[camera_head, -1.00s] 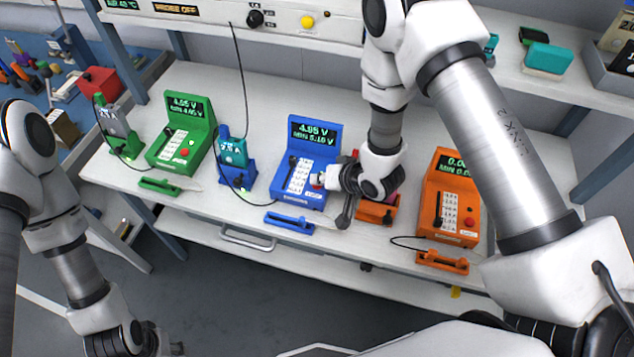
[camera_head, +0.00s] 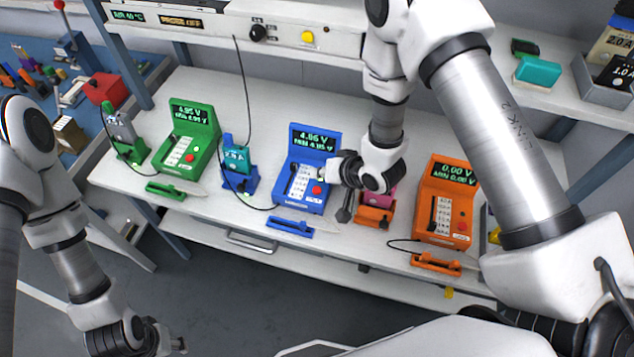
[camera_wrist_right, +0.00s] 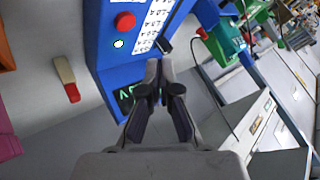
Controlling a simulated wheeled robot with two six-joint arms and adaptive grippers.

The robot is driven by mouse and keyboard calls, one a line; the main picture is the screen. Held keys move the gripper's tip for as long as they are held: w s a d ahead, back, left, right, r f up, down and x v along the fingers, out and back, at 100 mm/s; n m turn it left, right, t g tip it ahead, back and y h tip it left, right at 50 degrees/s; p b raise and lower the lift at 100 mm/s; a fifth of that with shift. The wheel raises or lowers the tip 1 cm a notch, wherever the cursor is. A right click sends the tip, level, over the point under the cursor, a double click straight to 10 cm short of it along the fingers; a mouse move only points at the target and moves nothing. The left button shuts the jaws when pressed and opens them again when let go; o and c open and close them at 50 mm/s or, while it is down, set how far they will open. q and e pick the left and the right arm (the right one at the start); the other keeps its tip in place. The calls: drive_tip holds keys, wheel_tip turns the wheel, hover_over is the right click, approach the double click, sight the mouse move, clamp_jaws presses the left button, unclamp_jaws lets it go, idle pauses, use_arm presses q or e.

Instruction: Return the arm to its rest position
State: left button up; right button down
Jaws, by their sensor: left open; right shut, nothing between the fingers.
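My right gripper (camera_head: 328,168) hangs beside the right edge of the blue tester (camera_head: 311,140). In the right wrist view its fingers (camera_wrist_right: 158,66) are together with nothing between them, in front of the tester's face; contact cannot be told. The tester's red button (camera_head: 317,190) is visible and also shows in the wrist view (camera_wrist_right: 125,20). The blue screen reads about 4.86 V. My left gripper (camera_head: 178,346) is open and empty at the lower left, over the floor in front of the bench.
A green tester (camera_head: 201,115) stands left, an orange tester (camera_head: 462,172) right, each with a slotted tray in front. A teal pouch cell (camera_head: 236,158) stands in a blue holder. A pink cell (camera_head: 386,196) is in an orange holder close to my right wrist. A shelf overhangs behind.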

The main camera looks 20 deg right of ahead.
wheel_tip(320, 180, up, 2)
drive_tip(key=shift+r+p, duration=0.1)
drive_tip(key=shift+p, duration=0.45)
use_arm(q)
drive_tip(key=shift+r, duration=0.8)
use_arm(e)
drive_tip(key=shift+f, duration=0.2)
drive_tip(key=s+d+f+g+h, duration=0.1)
drive_tip(key=s+d+f, duration=0.1)
drive_tip(key=s, duration=0.2)
drive_tip(key=s+d+f+g+h, duration=0.1)
drive_tip(key=s+f, duration=0.2)
drive_tip(key=s, duration=0.1)
drive_tip(key=s+d+f+g+h, duration=0.1)
drive_tip(key=s+d+f, duration=0.1)
drive_tip(key=s, duration=0.3)
drive_tip(key=shift+d+f+n+g, duration=0.3)
drive_tip(key=shift+f+n+g, duration=0.1)
drive_tip(key=shift+f, duration=0.05)
drive_tip(key=s+d+f+n+g+h, duration=0.15)
drive_tip(key=s+d+g, duration=0.25)
drive_tip(key=s, duration=0.9)
use_arm(q)
wheel_tip(320, 180, down, 8)
drive_tip(key=b, duration=0.8)
drive_tip(key=shift+f, duration=0.15)
use_arm(e)
wheel_tip(320, 180, down, 9)
drive_tip(key=shift+s, duration=0.15)
